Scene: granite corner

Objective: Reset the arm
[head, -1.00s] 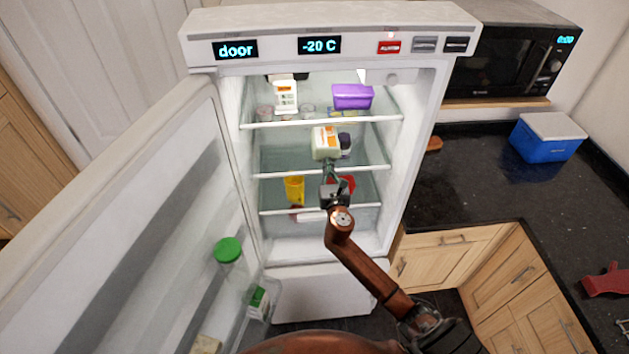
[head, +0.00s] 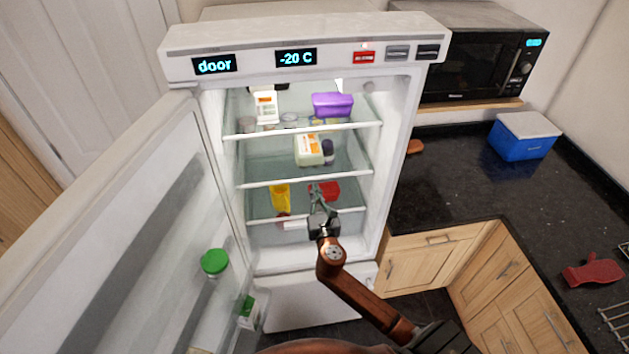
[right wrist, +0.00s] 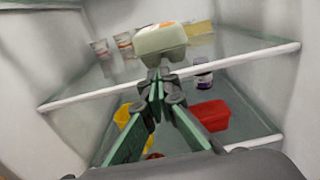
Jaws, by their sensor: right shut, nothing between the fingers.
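My right gripper (head: 317,194) is in front of the lower shelf of the open fridge (head: 400,150), its arm coming up from the lower right. In the right wrist view its green-padded fingers (right wrist: 158,88) meet at the tips with nothing between them. A pale egg carton (head: 308,150) stands on the middle shelf, above and beyond the fingertips; it also shows in the right wrist view (right wrist: 160,42). Past the fingers on the lower shelf are a yellow cup (head: 280,197) and a red container (head: 330,189). My left gripper is not in view.
The fridge door (head: 130,230) stands open on the left, with a green-lidded jar (head: 215,262) in its rack. A purple box (head: 332,105) is on the top shelf.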

